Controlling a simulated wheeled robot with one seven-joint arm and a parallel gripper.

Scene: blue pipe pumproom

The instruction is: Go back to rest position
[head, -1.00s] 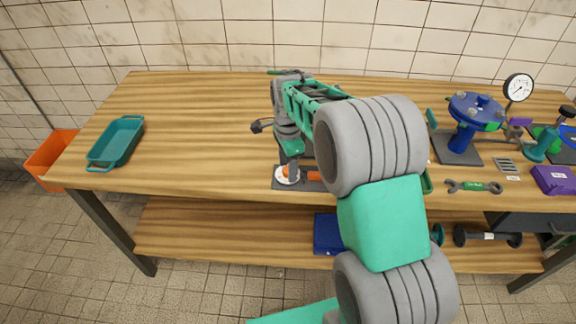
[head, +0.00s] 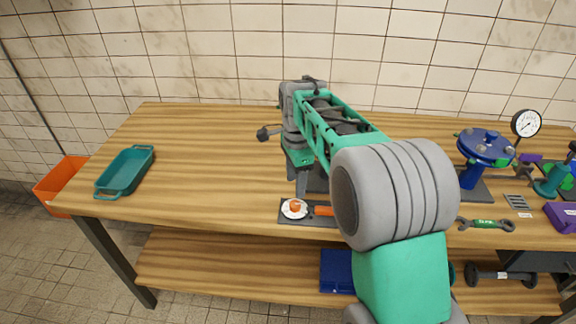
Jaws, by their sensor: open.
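My gripper (head: 303,182) shows in the head view at the end of my green and grey arm, pointing down over the wooden workbench (head: 215,160). It is open. Just below and in front of its fingers, a dark plate (head: 290,218) lies near the bench's front edge. On the plate are a white round piece with an orange centre (head: 294,208) and an orange bar (head: 323,210). The gripper appears apart from these. My arm hides the bench to the right of the plate.
A teal tray (head: 125,172) sits at the bench's left end, with an orange bin (head: 62,185) on the floor beyond. At the right are a blue flanged valve (head: 484,150), a gauge (head: 526,123), a wrench (head: 486,224) and a purple box (head: 562,217). The bench's left middle is clear.

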